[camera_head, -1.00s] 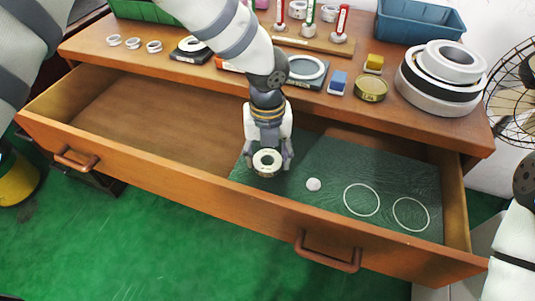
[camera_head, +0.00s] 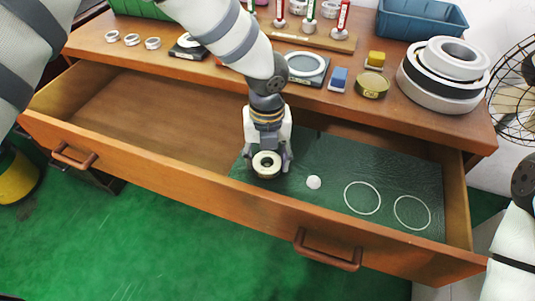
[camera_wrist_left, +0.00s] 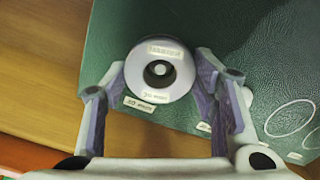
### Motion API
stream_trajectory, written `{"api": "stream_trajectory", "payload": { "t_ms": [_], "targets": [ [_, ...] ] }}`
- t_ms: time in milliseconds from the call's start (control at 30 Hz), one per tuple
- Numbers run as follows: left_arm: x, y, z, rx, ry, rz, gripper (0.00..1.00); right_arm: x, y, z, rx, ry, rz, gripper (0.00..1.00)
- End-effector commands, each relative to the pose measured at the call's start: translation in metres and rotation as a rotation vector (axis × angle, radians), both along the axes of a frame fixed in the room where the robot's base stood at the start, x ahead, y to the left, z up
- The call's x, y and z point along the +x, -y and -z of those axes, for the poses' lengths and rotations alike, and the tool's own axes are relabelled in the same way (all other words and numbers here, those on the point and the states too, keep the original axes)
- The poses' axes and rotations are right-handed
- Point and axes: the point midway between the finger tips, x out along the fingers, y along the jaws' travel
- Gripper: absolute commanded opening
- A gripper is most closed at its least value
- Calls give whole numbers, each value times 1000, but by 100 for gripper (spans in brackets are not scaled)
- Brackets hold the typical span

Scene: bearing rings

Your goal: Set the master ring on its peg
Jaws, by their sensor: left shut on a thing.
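The master ring (camera_head: 266,172) is a thick pale metal ring with a dark-edged hole. My left gripper (camera_head: 267,158) is shut on it, one finger on each side, over the green mat (camera_head: 330,150) in the open drawer. In the left wrist view the ring (camera_wrist_left: 178,78) sits between the fingertips (camera_wrist_left: 165,80), and its label shows. A small light round spot, apparently the peg's top (camera_wrist_left: 159,70), shows through the hole. I cannot tell how far the ring is down around it. My right gripper is out of view.
A white knob (camera_head: 313,182) stands on the mat right of the ring, with two white circle outlines (camera_head: 362,198) beyond. The drawer's front wall (camera_head: 200,180) is close in front. The drawer's left side is empty. Stacked rings (camera_head: 445,75), a blue bin (camera_head: 420,20) and blocks stand on the top.

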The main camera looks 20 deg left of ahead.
Motion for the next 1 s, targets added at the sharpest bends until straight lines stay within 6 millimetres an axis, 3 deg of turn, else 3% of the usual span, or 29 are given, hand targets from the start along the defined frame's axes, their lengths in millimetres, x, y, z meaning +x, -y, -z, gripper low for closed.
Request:
{"api": "stream_trajectory", "payload": {
  "t_ms": [300,333,400,767,867,1000],
  "targets": [
    [0,0,10,-1,0,1,2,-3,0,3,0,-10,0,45],
    [0,0,9,-1,1,0,60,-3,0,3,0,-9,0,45],
    [0,0,8,0,2,1,76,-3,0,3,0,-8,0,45],
    [0,0,4,-1,1,0,77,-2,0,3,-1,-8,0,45],
    [1,1,-14,-2,4,0,77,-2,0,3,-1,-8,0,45],
    [1,0,-54,-2,5,0,77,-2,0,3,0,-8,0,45]
  ]
}}
